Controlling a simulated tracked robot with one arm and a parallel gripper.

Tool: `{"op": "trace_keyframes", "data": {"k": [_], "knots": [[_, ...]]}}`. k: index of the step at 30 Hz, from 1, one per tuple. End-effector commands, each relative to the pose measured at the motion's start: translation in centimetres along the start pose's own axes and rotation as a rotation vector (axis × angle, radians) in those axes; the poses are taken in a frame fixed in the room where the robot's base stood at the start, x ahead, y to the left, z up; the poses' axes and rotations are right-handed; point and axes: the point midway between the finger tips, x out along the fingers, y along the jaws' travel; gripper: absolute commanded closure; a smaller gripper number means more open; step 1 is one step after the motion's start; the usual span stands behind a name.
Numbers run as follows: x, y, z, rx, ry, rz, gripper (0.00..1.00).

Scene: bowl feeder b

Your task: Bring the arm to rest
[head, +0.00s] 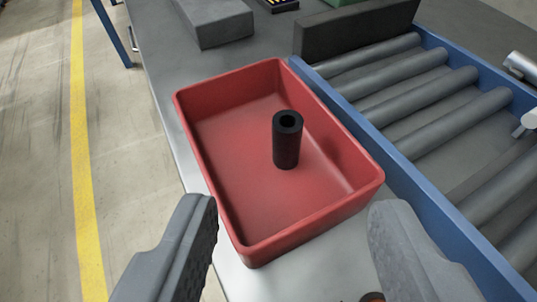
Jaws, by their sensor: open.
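My gripper (290,232) is open and empty in the head view. Its two grey fingers stand wide apart at the bottom of the picture, nearer the camera than the red tray. The red tray (232,85) lies on a grey metal table and shows beyond and between the fingers. A black hollow cylinder (286,145) stands upright inside the tray, apart from the fingers.
A roller conveyor with a blue frame (350,115) runs along the tray's right side. A grey block (213,22) lies behind the tray on the table (165,60). A dark block (355,28) stands at the conveyor's far end. Floor with a yellow line (80,150) is at left.

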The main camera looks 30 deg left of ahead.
Motion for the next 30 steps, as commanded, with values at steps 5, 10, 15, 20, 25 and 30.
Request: {"op": "trace_keyframes", "data": {"k": [5,10,15,20,25,30], "knots": [[-0.4,1.1,-2.6,-0.009,0.023,0.037,0.52],[-3.0,4.8,-10.8,-0.015,0.081,0.156,0.52],[-8.8,8.3,-20.1,0.009,0.134,0.276,0.52],[-16.1,10.3,-27.2,0.052,0.169,0.348,0.52],[-25.1,10.8,-33.2,0.097,0.203,0.377,0.52],[-31.7,10.1,-36.1,0.122,0.217,0.370,0.52]]}}
